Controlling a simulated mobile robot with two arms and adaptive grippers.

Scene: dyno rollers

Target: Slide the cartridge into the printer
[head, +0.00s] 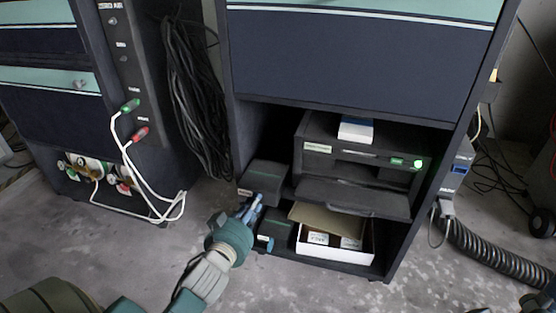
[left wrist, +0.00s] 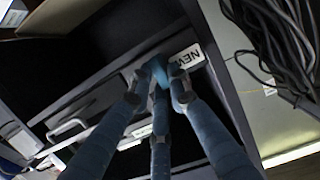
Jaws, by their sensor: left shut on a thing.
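The printer (head: 322,130) is a dark unit on the cabinet shelf, with a green light on its front and a flap (head: 355,199) folded down below its slot. A dark block-shaped cartridge (head: 268,174) is at the shelf's left, beside the printer. My left gripper (head: 252,208) is shut on its near end. In the left wrist view, the fingers (left wrist: 160,78) close at the dark end face beside a white "NEW" label (left wrist: 187,57). The fingers hide part of that face. A bit of my right gripper (head: 538,301) shows at the bottom right corner, mostly cut off.
A second dark cartridge-like block (head: 280,231) sits low on the left, next to an open white box (head: 318,252) with labelled items inside. A small white-and-blue box (head: 356,129) lies on the printer. The cabinet's right wall and a corrugated hose (head: 490,250) bound the right side.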

